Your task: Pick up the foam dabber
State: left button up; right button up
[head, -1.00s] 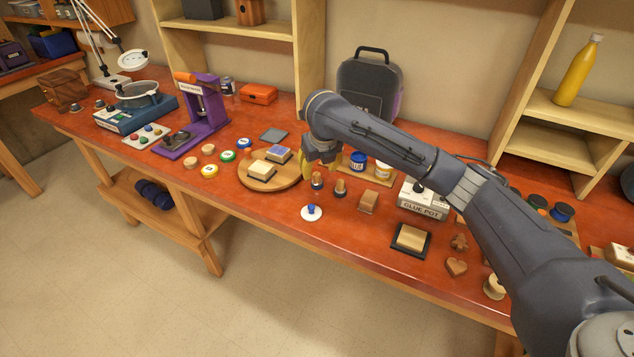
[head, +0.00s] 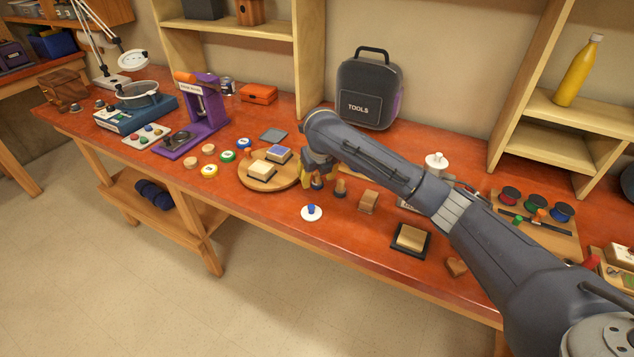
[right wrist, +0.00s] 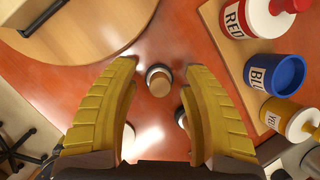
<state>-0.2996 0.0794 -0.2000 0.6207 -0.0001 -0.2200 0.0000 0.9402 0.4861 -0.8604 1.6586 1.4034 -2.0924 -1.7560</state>
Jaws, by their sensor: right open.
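Two small upright dabbers with wooden handles and dark bases stand on the red bench beside the round board. The left one (head: 317,184) is partly covered by my right gripper (head: 317,180) in the head view. In the right wrist view this dabber (right wrist: 159,82) stands between the spread yellow fingers, a little toward the tips, with no finger seen touching it. The second dabber (head: 341,188) is just to the right; in the right wrist view (right wrist: 182,118) the right finger partly hides it. I cannot tell which is the foam one. My left gripper is out of view.
A round wooden board (head: 285,182) with stamp pads lies close on the left. Jars of red (right wrist: 262,18), blue (right wrist: 274,74) and yellow (right wrist: 290,118) stand close on the right. A white disc with a blue knob (head: 311,213) lies in front. A wooden block (head: 369,201) stands farther right.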

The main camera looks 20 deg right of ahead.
aim_at(316, 173)
grip_shut()
jog(key=shift+r, duration=0.1)
dwell(0.6)
notch_tip(316, 173, up, 20)
dwell(0.6)
dwell(0.9)
